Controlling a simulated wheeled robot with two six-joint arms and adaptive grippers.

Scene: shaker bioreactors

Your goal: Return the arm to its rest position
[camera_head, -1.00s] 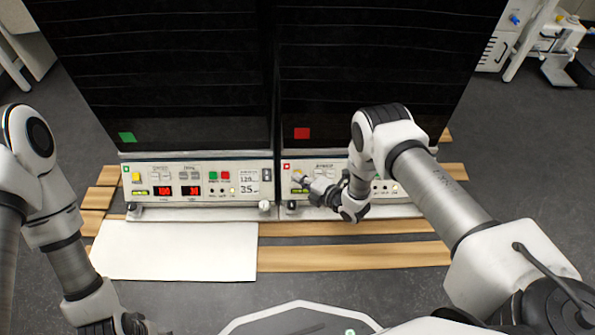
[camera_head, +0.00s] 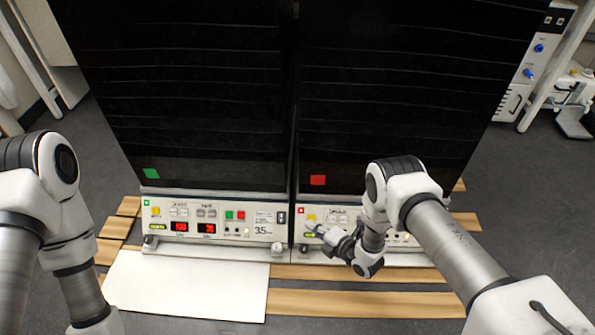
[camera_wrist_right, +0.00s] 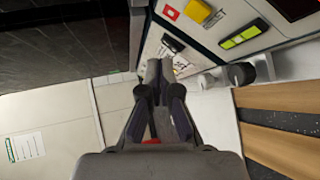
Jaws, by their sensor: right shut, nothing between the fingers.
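My right gripper (camera_head: 318,232) is shut and empty, in front of the left part of the right bioreactor's control panel (camera_head: 303,238). In the right wrist view its fingers (camera_wrist_right: 158,68) are together, close to the panel face; I cannot tell whether they touch it. A yellow button (camera_wrist_right: 198,10) and a lit green display (camera_wrist_right: 243,37) show beyond the fingertips. The yellow button also shows in the head view (camera_head: 311,217), just above the gripper. My right arm reaches in from the lower right and hides part of the panel. My left arm stands at the left edge; its gripper is out of frame.
The left bioreactor's panel (camera_head: 218,232) has lit red readouts. Tall dark cabinet fronts rise above both panels, with a green tag (camera_head: 151,173) and a red tag (camera_head: 318,180). A white board (camera_head: 185,290) and wooden planks (camera_head: 360,303) lie in front. Grey floor surrounds them.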

